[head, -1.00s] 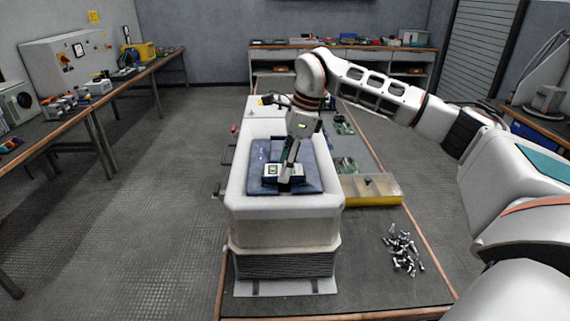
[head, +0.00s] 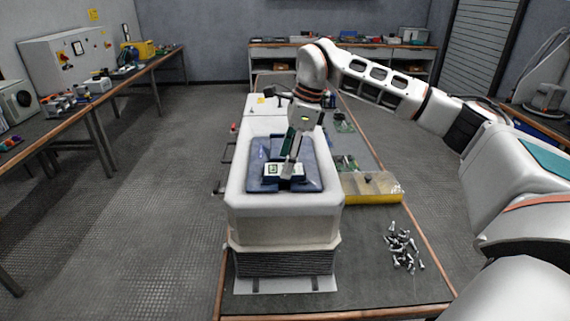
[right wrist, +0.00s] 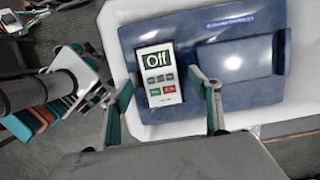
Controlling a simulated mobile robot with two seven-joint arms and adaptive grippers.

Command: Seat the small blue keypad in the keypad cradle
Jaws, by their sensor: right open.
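A small keypad (right wrist: 159,75) with a white face, a dark display reading "Off" and several buttons lies on a dark blue panel (right wrist: 228,27) inside a white housing. No blue shows on its face. In the head view the keypad (head: 271,169) is near the panel's front. My right gripper (right wrist: 162,84) is open, with a green-edged finger on each side of the keypad. I cannot tell whether the fingers touch it. In the head view the right gripper (head: 288,172) reaches down into the housing. No separate cradle can be told apart from the blue panel. My left gripper is out of view.
The white housing (head: 285,215) has raised walls around the panel and stands on a wood-edged bench (head: 385,290). The floor to the left is clear.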

